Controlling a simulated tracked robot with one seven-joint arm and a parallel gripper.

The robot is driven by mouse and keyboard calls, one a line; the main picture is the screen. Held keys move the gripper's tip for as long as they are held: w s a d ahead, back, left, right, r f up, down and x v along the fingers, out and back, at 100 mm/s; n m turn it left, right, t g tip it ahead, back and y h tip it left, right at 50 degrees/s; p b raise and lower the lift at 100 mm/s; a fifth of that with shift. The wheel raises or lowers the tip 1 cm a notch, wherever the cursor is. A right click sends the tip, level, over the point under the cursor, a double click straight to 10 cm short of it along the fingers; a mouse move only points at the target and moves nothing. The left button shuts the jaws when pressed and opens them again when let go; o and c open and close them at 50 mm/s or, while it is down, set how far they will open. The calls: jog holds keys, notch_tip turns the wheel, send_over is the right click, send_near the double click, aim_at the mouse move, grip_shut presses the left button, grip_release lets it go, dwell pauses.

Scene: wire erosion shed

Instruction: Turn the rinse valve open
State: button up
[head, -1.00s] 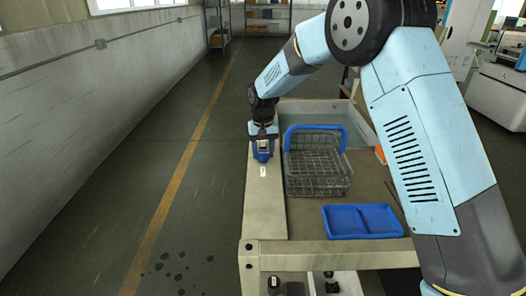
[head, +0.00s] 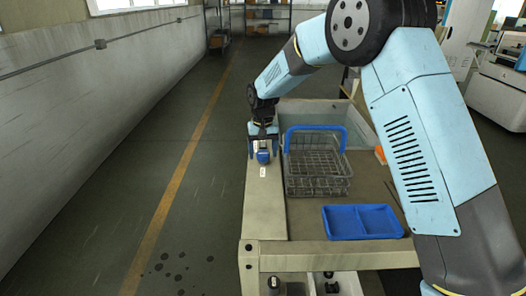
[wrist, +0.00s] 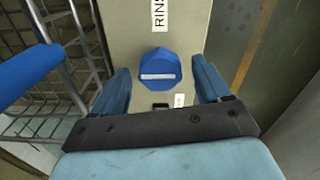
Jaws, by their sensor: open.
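The rinse valve is a blue faceted knob (wrist: 160,65) with a white bar across its face, on a pale beige ledge (wrist: 130,25). In the wrist view the bar lies nearly level, across the ledge. A partly cut-off label (wrist: 158,14) reading "RINS" is beyond it. In the head view the knob (head: 263,157) shows just below my gripper (head: 263,143). My gripper (wrist: 160,72) is open, one blue finger on each side of the knob with a visible gap to both. How deep the fingers reach around the knob is hard to tell.
A wire basket (head: 317,172) with a blue handle (head: 316,129) stands close to the right of the ledge in the head view. A blue divided tray (head: 362,221) lies nearer on the bench. Open floor (head: 215,200) lies to the left.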

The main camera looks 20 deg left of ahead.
aim_at(263, 153)
notch_tip(263, 153, up, 14)
jog(key=shift+f, duration=0.15)
dwell(0.4)
jog(key=s+d+r+m+t, duration=0.1)
jog(key=s+d+r, duration=0.3)
jog(key=d, duration=0.6)
jog(key=s+d+r+m+t, duration=0.1)
jog(key=d+r, duration=0.5)
jog(key=d, duration=0.3)
jog(key=s+d+r+m, duration=0.1)
jog(key=s+d+r, duration=0.3)
jog(key=d, duration=0.6)
jog(key=s+d+f+m+t, duration=0.2)
jog(key=s+d+f+t, duration=0.1)
jog(key=s+d, duration=1.6)
jog(key=shift+s+d+m+t, duration=0.15)
jog(key=shift+s+m+t, duration=0.15)
jog(key=shift+s, duration=0.9)
